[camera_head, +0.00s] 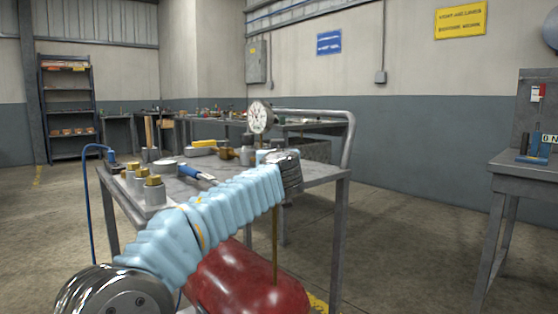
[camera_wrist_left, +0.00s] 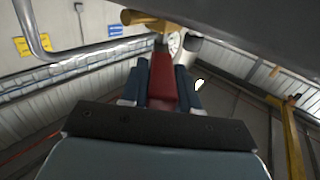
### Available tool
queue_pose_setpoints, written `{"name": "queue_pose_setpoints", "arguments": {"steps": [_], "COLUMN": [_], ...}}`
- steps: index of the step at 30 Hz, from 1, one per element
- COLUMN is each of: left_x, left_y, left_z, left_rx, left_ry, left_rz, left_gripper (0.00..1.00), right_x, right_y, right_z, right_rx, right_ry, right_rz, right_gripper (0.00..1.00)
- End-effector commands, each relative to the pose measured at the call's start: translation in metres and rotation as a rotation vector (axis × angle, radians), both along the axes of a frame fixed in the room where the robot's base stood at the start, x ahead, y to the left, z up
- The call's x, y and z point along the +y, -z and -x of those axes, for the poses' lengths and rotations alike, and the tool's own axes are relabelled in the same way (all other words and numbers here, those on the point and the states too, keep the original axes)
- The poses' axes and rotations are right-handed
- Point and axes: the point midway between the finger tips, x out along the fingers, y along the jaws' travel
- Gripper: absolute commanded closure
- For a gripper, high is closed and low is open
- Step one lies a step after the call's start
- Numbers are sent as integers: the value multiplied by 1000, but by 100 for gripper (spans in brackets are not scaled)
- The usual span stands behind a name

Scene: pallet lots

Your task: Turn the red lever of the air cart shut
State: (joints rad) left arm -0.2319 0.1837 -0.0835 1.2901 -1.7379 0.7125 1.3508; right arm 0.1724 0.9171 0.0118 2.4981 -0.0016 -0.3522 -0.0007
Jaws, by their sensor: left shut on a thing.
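The air cart (camera_head: 325,174) stands in front of me in the head view, with a red tank (camera_head: 247,280) low under its top. A round white gauge (camera_head: 260,117) rises near its back edge. In the wrist view, the red lever (camera_wrist_left: 162,80) lies between the two dark blue fingers of my left gripper (camera_wrist_left: 162,72), which is shut on it. A brass fitting (camera_wrist_left: 142,18) is just beyond the fingertips. In the head view my sleeved left arm reaches over the cart and hides the lever and most of the gripper. My right gripper is not in view.
Brass-topped cylinders (camera_head: 153,190) and a blue-handled tool (camera_head: 195,172) lie on the cart top beside my arm. A metal handrail (camera_head: 347,135) bends up at the cart's right end. Another table (camera_head: 520,167) stands at the far right, with clear floor between.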

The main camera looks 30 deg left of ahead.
Motion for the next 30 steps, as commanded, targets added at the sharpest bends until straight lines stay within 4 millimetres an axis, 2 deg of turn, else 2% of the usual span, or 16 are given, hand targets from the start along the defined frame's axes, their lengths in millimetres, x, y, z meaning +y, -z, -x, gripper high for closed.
{"name": "queue_pose_setpoints", "arguments": {"steps": [14,15,18,19,26,30], "left_x": [5,5,5,5,5,0], "left_y": [1,1,1,1,0,1], "left_z": [-4,-4,-4,-4,-4,3], "left_rx": [2,2,2,2,1,-1], "left_ry": [9,9,9,9,9,10], "left_rz": [1,1,1,1,1,1], "left_gripper": [100,67,52,49,49,49], "right_x": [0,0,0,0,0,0], "right_y": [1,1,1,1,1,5], "right_z": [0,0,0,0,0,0], "right_rx": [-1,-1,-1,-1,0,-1], "right_ry": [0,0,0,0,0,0], "right_rz": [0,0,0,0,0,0], "right_gripper": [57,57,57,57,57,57]}}
